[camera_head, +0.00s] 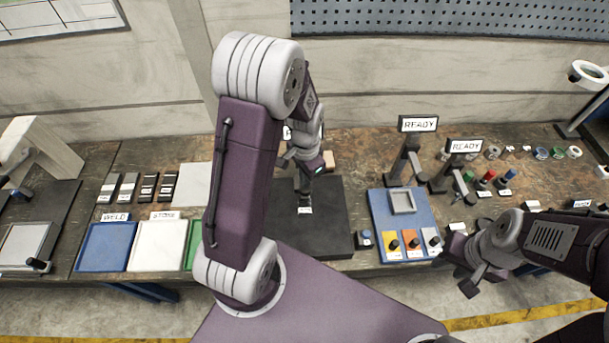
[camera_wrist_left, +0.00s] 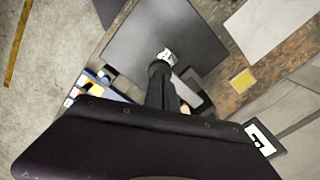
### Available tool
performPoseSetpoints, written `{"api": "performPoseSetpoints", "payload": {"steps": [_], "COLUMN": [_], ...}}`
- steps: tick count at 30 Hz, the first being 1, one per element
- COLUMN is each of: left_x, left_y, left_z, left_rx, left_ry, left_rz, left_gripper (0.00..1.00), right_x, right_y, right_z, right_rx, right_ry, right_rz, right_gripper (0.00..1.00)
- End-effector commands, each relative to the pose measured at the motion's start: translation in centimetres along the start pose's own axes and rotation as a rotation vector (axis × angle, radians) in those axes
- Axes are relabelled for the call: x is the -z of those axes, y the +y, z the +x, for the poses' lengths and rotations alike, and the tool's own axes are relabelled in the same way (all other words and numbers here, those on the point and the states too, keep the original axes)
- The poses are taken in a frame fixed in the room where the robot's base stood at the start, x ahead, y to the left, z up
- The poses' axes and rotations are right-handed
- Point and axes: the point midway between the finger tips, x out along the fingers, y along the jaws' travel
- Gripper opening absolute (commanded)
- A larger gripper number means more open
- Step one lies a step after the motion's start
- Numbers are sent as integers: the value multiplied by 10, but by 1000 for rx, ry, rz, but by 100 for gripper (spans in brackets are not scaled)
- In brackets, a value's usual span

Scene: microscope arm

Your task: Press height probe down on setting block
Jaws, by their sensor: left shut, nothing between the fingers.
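My left gripper (camera_head: 304,196) points down over a black plate (camera_head: 335,230) in the middle of the bench. Its dark fingers are shut with nothing between them. A small white-labelled piece (camera_head: 305,210) lies on the plate at the fingertips. In the left wrist view the fingertips (camera_wrist_left: 160,68) are close beside this white piece (camera_wrist_left: 167,54); I cannot tell whether they touch. I cannot surely tell the height probe from the setting block here, as the gripper hides part of the spot. My right gripper (camera_head: 461,266) is open and empty at the bench's front edge.
A blue board (camera_head: 380,212) with a grey frame and coloured tiles lies right of the plate. Two dark stands with READY signs (camera_head: 418,124) rise behind it. Blue (camera_head: 103,246) and white (camera_head: 157,245) trays lie left. My left arm hides much of the middle.

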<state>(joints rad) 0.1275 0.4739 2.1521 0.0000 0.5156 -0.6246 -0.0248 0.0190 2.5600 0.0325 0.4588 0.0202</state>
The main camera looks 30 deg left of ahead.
Motion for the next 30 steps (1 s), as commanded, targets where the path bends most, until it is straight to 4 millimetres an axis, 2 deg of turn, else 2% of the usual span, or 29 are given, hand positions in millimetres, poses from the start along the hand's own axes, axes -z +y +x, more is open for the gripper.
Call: {"api": "performPoseSetpoints", "payload": {"steps": [11,30], "left_x": [0,0], "left_y": [0,0], "left_z": [0,33], "left_rx": [0,-1], "left_ry": [0,-1], "left_rz": [0,0], "left_gripper": [0,0], "right_x": [0,-3], "right_y": [0,0], "right_z": [0,25], "right_rx": [0,0], "right_ry": [0,0], "right_rz": [0,0], "right_gripper": [36,36]}}
